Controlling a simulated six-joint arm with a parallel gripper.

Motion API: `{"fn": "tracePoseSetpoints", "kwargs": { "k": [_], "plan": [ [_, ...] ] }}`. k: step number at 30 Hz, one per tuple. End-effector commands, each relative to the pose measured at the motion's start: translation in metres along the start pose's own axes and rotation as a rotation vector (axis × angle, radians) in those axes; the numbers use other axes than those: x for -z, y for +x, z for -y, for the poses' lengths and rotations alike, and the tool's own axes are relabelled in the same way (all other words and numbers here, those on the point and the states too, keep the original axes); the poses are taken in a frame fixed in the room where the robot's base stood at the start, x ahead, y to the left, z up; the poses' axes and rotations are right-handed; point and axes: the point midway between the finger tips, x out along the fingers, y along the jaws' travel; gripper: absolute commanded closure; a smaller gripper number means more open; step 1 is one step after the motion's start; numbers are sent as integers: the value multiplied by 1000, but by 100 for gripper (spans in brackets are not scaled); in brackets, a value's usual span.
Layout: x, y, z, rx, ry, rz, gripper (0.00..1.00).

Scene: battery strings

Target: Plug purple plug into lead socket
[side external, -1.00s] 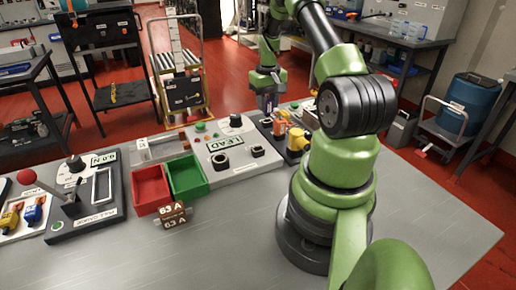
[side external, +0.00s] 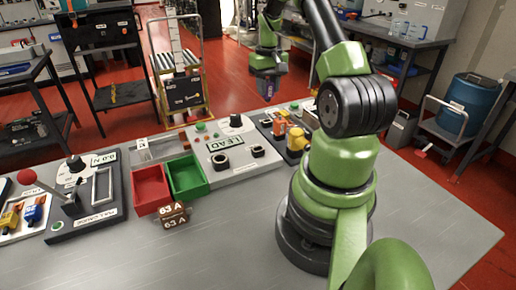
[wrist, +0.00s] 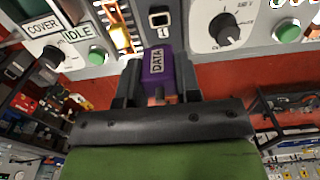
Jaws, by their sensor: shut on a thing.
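My gripper (side external: 267,82) is shut on the purple plug (wrist: 158,68), marked DATA, and holds it in the air behind the panel area. The purple plug (side external: 269,91) points down in the side view. The LEAD panel (side external: 208,147) stands on the bench below and left of the gripper. It carries two black-framed sockets, one at the left (side external: 221,163) and a smaller one at the right (side external: 257,151). In the wrist view a black-framed opening (wrist: 158,19) lies just beyond the plug, apart from it. I cannot tell which socket this is.
A dark tray with orange and yellow plugs (side external: 297,138) stands right of the LEAD panel. A red bin (side external: 150,184) and a green bin (side external: 187,176) stand to its left. A brown 63 A block (side external: 173,215) is in front. The front of the bench is clear.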

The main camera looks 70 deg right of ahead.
Motion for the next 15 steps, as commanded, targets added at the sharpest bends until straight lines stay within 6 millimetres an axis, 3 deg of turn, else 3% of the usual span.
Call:
{"fn": "tracePoseSetpoints", "kwargs": {
  "k": [8, 15],
  "plan": [
    [-2, -1, 4, -1, -2, -1, 97],
    [-37, -11, 42, -1, -10, 2, 97]
  ]
}}
